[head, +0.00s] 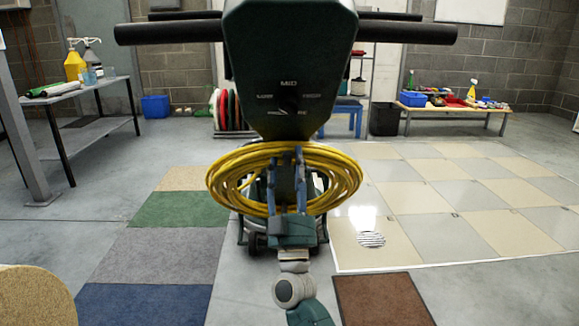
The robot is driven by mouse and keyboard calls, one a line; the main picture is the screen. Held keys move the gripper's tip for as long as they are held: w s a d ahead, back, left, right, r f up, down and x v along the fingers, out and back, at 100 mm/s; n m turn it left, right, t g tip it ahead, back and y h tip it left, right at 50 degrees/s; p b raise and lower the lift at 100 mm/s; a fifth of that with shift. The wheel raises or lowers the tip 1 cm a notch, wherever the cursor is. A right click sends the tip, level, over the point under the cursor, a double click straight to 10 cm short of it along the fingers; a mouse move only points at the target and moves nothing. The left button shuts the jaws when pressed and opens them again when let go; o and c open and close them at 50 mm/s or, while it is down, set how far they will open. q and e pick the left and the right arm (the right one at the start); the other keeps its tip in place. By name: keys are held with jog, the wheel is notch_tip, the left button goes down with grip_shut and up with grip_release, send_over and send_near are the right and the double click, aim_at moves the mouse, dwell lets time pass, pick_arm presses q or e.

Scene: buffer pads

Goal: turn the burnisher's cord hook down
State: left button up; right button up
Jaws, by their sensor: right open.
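The dark green burnisher (290,70) stands upright straight ahead, its black handlebar running left and right at the top. A thick coil of yellow cord (219,178) hangs on its front, below the control panel with the dial. The cord hook cannot be made out clearly; the coil and my gripper cover that area. My right gripper (285,165) reaches up from below, in front of the coil's middle. Its two blue fingers point up and are apart, with the tips near the top band of cord. Whether they touch the cord cannot be told. My left gripper is not in view.
A brown mat (383,300) lies at front right and carpet squares (180,208) lie at left. A grey table (75,92) stands at left, and a low wooden bench (455,110) with supplies is at back right. The tiled floor at right is clear.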

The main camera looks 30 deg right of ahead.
jog(key=shift+w+d+r, duration=0.15)
jog(key=shift+w+r, duration=0.05)
jog(key=shift+r, duration=0.1)
grip_shut()
